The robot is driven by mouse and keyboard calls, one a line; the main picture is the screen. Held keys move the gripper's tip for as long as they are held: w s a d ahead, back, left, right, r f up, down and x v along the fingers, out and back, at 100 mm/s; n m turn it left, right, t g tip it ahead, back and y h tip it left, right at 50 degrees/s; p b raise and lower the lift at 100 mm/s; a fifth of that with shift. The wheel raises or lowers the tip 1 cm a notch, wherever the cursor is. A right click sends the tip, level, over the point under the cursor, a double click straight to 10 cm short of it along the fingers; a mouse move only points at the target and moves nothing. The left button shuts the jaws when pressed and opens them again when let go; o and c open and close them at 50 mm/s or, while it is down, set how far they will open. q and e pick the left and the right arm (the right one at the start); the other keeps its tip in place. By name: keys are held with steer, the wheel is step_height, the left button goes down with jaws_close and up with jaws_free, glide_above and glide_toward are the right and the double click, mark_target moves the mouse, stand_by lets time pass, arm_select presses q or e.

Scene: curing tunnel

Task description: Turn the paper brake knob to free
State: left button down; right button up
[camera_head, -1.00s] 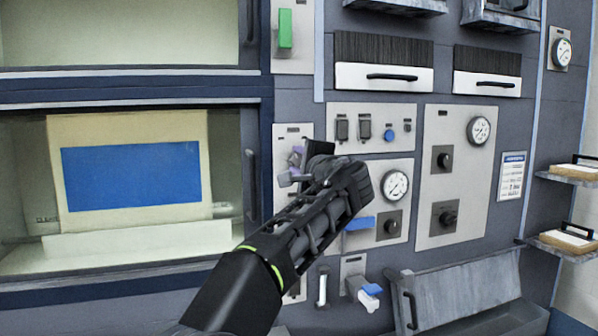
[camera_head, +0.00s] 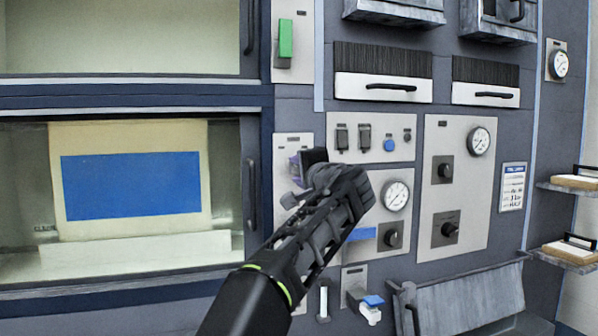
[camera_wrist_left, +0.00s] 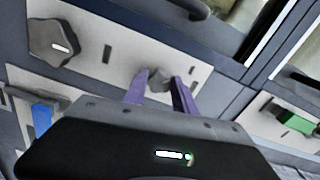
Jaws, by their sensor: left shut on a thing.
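My left gripper (camera_wrist_left: 160,95) has purple fingers, one on each side of a small grey knob (camera_wrist_left: 159,78), and is shut on it. The knob sits on a light grey plate (camera_wrist_left: 115,60). A larger dark star-shaped knob (camera_wrist_left: 52,43) stands on the same plate, apart from the fingers. In the head view my left gripper (camera_head: 298,165) is at the narrow plate (camera_head: 285,143) right of the lower window, and the hand hides most of the held knob. No label naming the paper brake is readable. My right gripper is not in view.
A green switch (camera_head: 286,40) is above the plate. To the right are a panel with a blue button (camera_head: 389,145), a gauge (camera_head: 396,196) and dark knobs (camera_head: 445,228). A window door handle (camera_head: 251,195) stands close left. A blue-topped lever (camera_head: 372,301) is below.

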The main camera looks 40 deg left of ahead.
arm_select(q)
steer(key=c, duration=1)
jaws_free()
steer(key=b+v, duration=0.3)
steer(key=v, duration=0.4)
steer(key=shift+s+d, duration=0.2)
steer(key=shift+d, duration=0.15)
